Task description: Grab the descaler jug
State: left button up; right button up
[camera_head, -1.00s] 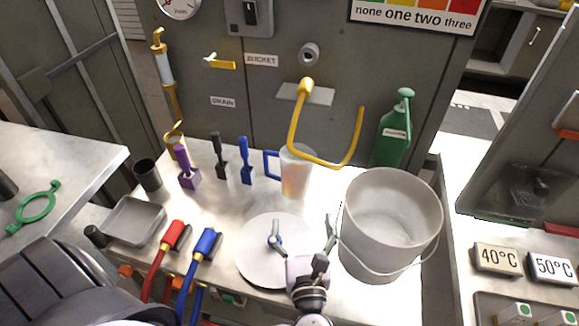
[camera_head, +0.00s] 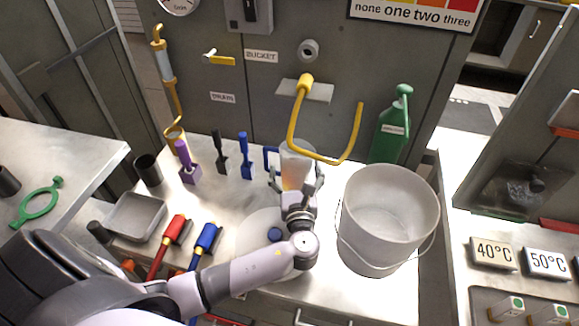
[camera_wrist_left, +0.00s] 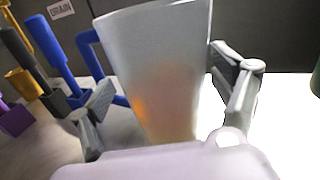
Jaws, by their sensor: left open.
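A translucent jug (camera_head: 297,168) with a blue handle (camera_head: 270,158) stands upright on the metal bench, with an orange tint low inside. In the left wrist view the jug (camera_wrist_left: 158,65) fills the middle, its handle on the left. My left gripper (camera_head: 295,184) is open, with one finger on each side of the jug. In the wrist view the gripper (camera_wrist_left: 166,102) shows a gap at the right finger; contact on the left cannot be told. A green container (camera_head: 391,130) with a small unreadable label stands farther back right. My right gripper is not in view.
A large grey bucket (camera_head: 388,215) stands close right of my left gripper. A yellow hose (camera_head: 296,125) hangs above the jug. Blue (camera_head: 246,160), black (camera_head: 220,155) and purple (camera_head: 187,165) tools stand to the left. A white disc (camera_head: 252,232) lies partly under my arm.

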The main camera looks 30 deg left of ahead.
pick_arm(q)
jog(key=shift+w+a, duration=0.15)
jog(key=shift+w, duration=0.15)
jog(key=shift+c, duration=0.4)
jog(key=shift+r, duration=0.1)
jog(key=c, duration=1.6)
jog(key=shift+o, duration=0.2)
notch_tip(320, 180, up, 20)
jog(key=p, duration=0.3)
